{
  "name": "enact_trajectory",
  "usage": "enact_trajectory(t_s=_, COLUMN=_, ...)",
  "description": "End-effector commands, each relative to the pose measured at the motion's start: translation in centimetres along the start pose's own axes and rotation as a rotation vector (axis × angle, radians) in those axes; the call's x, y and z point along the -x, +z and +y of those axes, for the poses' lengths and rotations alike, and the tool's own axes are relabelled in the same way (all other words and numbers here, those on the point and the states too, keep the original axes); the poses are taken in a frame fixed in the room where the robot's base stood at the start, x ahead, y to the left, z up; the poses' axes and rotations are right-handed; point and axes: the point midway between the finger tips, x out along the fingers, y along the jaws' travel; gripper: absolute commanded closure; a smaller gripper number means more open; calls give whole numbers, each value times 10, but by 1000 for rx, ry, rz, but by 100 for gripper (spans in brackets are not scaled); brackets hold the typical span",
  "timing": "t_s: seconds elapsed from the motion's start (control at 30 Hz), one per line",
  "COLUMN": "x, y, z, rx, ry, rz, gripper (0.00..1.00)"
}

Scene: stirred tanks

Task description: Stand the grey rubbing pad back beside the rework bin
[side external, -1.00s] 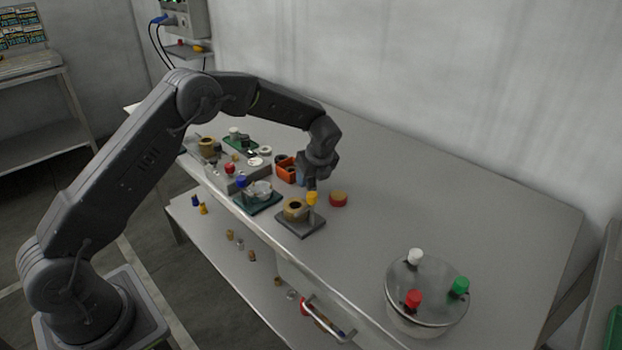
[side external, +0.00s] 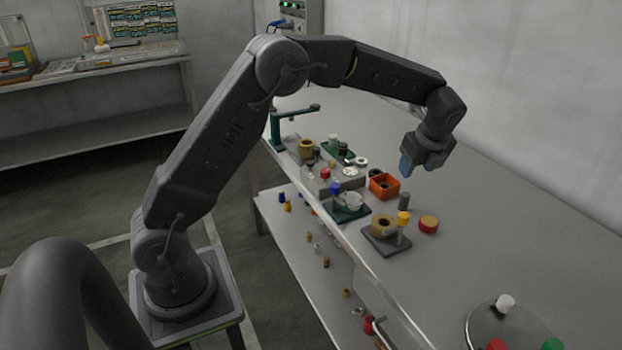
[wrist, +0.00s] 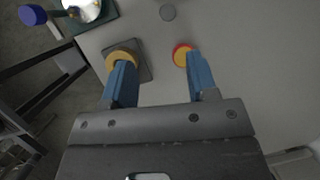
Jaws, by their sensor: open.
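The grey rubbing pad, seemingly the small dark grey cylinder (side external: 404,201), stands upright on the bench just right of the orange bin, with a small gap. The orange open box, seemingly the rework bin (side external: 383,195), holds something dark that I cannot make out. My gripper (side external: 408,168) is raised above the bench, over the bin area, with blue fingers. In the wrist view its fingers (wrist: 162,80) are spread apart with nothing between them.
A green-based stand with a glass dish (side external: 347,208) is left. The bench's right side is mostly clear.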

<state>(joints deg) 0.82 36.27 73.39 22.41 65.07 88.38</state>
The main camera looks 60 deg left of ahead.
Motion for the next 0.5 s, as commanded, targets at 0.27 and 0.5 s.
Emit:
enact_trajectory(t_s=0.27, x=100, y=4, z=87, rx=540, ry=-97, rz=129, gripper=47)
enact_trajectory(t_s=0.5, x=147, y=-11, z=182, rx=1035, ry=-130, rz=286, gripper=47)
